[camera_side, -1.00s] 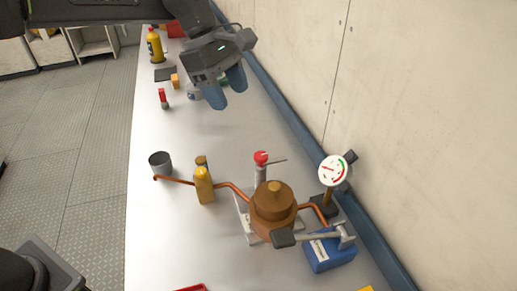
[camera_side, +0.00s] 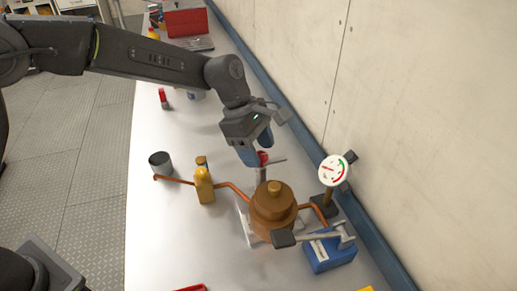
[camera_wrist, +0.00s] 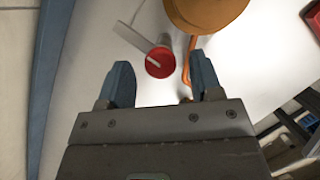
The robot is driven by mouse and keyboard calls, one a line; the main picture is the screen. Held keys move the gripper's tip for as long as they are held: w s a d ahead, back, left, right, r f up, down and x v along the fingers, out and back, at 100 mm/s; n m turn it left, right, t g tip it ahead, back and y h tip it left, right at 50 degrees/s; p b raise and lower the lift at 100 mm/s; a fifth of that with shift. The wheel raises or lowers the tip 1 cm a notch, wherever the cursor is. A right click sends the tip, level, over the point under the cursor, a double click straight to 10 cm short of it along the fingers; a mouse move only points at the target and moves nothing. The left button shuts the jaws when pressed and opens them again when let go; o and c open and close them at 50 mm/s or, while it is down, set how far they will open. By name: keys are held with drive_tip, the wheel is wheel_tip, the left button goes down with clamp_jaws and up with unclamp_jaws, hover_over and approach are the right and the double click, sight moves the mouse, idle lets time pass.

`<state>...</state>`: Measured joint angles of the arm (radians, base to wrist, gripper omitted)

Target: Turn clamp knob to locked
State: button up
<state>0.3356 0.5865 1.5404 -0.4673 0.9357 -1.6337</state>
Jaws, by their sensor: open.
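The clamp knob (camera_side: 263,157) is red and sits on a grey post behind the brown pot in the side view. In the wrist view the red knob (camera_wrist: 160,62) shows from above with a pale bar across its face. A flat grey plate (camera_wrist: 132,37) reaches out beside it. My gripper (camera_side: 256,152) is above the knob in the side view, and its blue fingers partly hide it. In the wrist view my gripper (camera_wrist: 161,78) is open, with the knob between and just beyond the fingertips. I cannot tell whether either finger touches it.
The brown pot (camera_side: 273,210) stands close to the knob, with copper pipes on both sides. A dial gauge (camera_side: 333,170) and a blue box (camera_side: 329,250) are to its right. The wall bounds the right side.

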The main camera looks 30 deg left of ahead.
drive_tip(key=shift+d+f, duration=0.15)
drive_tip(key=shift+f, duration=0.15)
drive_tip(key=shift+c, duration=0.4)
drive_tip(key=c, duration=0.8)
drive_tip(key=shift+c, duration=0.2)
